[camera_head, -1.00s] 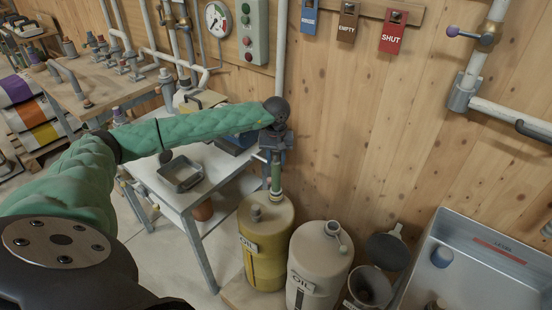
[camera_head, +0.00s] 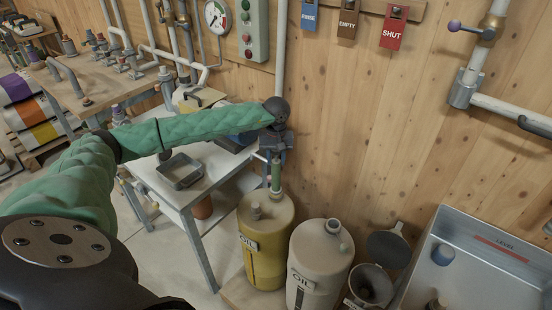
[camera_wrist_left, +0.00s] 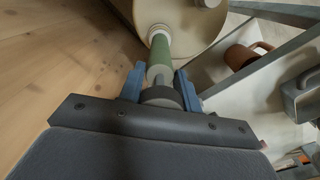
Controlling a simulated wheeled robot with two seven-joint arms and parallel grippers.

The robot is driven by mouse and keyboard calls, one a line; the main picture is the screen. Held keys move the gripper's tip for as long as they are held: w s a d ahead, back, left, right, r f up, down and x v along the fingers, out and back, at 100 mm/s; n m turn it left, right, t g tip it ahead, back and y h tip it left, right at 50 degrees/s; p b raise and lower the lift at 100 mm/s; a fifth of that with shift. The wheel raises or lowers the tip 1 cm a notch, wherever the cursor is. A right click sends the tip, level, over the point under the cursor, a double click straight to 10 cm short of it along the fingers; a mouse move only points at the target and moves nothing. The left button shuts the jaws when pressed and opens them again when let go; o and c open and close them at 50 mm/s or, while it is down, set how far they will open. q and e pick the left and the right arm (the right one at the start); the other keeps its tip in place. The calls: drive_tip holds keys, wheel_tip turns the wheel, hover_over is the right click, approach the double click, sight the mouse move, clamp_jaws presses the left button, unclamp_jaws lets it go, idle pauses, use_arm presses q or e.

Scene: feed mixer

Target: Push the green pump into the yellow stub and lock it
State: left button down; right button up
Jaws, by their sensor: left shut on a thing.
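The green pump (camera_head: 276,174) stands roughly upright above the back of the yellow drum (camera_head: 265,248). My left gripper (camera_head: 276,152) is shut on its upper end. In the left wrist view, the blue fingers (camera_wrist_left: 160,86) sit on both sides of the pump's grey head, and the green body (camera_wrist_left: 160,52) runs down to a pale ring at the drum top (camera_wrist_left: 188,18). The yellow stub is not clearly distinguishable there. I cannot tell how deep the pump sits or whether it is locked. My right gripper is not in view.
A grey table (camera_head: 208,205) is to the left under my arm. The wooden wall (camera_head: 350,140) is close behind the gripper.

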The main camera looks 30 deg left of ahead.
use_arm(q)
drive_tip(key=c, duration=0.9)
unclamp_jaws()
wheel_tip(320, 180, up, 7)
drive_tip(key=shift+f+b, duration=0.1)
drive_tip(key=shift+b, duration=0.8)
drive_tip(key=shift+r, duration=0.5)
